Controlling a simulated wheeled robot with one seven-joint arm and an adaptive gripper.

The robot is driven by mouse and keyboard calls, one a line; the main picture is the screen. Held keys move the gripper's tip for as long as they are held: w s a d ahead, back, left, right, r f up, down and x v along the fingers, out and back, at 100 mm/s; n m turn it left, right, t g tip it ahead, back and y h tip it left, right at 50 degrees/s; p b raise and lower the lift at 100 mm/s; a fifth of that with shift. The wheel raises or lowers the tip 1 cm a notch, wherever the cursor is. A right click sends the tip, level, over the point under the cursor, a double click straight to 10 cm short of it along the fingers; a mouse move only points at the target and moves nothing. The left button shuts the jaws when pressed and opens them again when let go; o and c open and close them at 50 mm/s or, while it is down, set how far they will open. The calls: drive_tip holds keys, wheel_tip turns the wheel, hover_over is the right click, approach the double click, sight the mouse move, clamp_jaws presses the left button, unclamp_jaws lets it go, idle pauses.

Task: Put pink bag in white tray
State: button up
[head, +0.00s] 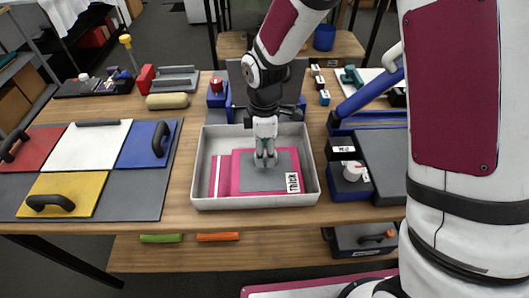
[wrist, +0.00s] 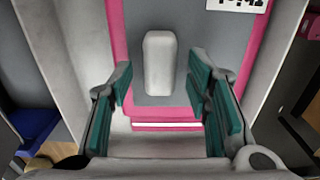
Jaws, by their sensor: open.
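The pink bag (head: 258,181), pink-edged with a grey panel and a text label, lies flat inside the white tray (head: 250,204) on the table. The bag also shows in the wrist view (wrist: 118,20), with a pale block-shaped handle (wrist: 160,64) standing on its grey panel. My gripper (head: 265,158) is over the tray, low above the bag. In the wrist view my gripper (wrist: 160,82) is open, its teal-padded fingers apart on either side of the handle's line, with visible gaps between them and the handle. The bag's far part is hidden behind my gripper in the head view.
A board with red, white, blue and yellow panels (head: 75,195) lies left of the tray. A grey case with blue parts (head: 378,165) stands to the right. Green (head: 160,238) and orange (head: 218,237) items lie on the lower shelf. Bare wood shows around the tray's left side.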

wheel_tip(320, 180, up, 11)
drive_tip(key=shift+f+b, duration=0.2)
drive_tip(key=shift+b, duration=0.2)
drive_tip(key=s+d+r+m+t, duration=0.2)
drive_tip(key=s+d+r+m, duration=0.5)
drive_tip(key=s+m, duration=0.1)
drive_tip(key=s+d+r+m+t, duration=0.3)
drive_tip(key=s+d+r+m, duration=0.4)
drive_tip(key=s, duration=0.4)
drive_tip(key=d+m, duration=0.1)
drive_tip(key=m, duration=0.1)
drive_tip(key=shift+r+m, duration=0.3)
drive_tip(key=shift+s, duration=0.1)
